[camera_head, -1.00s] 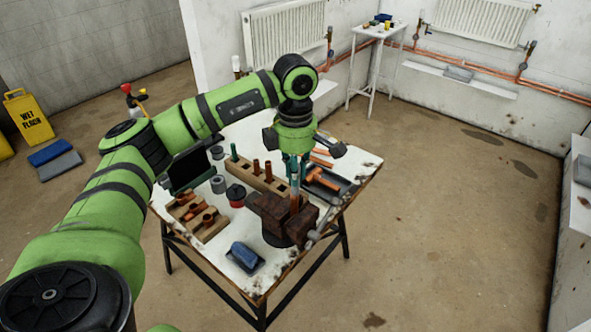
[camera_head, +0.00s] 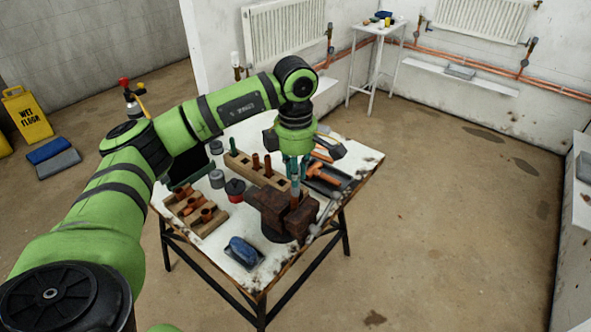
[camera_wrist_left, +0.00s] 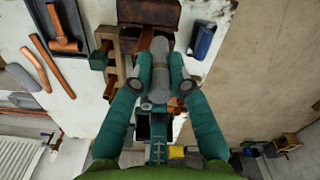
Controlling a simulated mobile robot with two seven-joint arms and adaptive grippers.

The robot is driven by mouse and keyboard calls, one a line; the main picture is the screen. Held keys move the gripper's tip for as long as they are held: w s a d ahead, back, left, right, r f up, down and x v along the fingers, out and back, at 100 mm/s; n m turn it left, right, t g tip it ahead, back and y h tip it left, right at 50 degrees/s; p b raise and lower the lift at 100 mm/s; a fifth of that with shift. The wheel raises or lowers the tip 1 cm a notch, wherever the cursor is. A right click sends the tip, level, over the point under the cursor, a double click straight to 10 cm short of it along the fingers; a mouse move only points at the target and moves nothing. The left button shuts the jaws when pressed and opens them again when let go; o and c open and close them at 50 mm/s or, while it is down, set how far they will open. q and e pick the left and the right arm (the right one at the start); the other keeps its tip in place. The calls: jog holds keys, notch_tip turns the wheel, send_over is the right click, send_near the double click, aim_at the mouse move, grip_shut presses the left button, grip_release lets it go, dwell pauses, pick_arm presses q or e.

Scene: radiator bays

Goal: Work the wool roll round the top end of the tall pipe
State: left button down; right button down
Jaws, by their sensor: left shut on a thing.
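My left gripper (camera_head: 296,170) hangs above the vise, pointing down. It is shut on the wool roll (camera_wrist_left: 159,76), a grey cylinder between the two teal fingers in the left wrist view. In the head view the roll (camera_head: 295,184) shows as a small grey piece below the fingers. The tall pipe (camera_head: 293,201), copper coloured, stands upright in the brown, rusty vise (camera_head: 270,204) just under the roll. The roll appears in line with the pipe's top end; how far it goes round it is hidden. My right gripper is not in view.
A wooden block with pipe pieces (camera_head: 241,163) and a stepped wooden rack (camera_head: 213,224) stand left of the vise. A red-and-black tin (camera_head: 235,191) is near. A black tray (camera_head: 322,187) with copper fittings lies to the right. A blue sponge (camera_head: 243,250) lies in front.

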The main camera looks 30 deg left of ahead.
pick_arm(q)
jog(key=shift+f, duration=0.55)
jog(key=shift+b, duration=0.3)
jog(key=shift+f+b, duration=0.3)
jog(key=shift+f, duration=0.05)
jog(key=shift+w, duration=0.1)
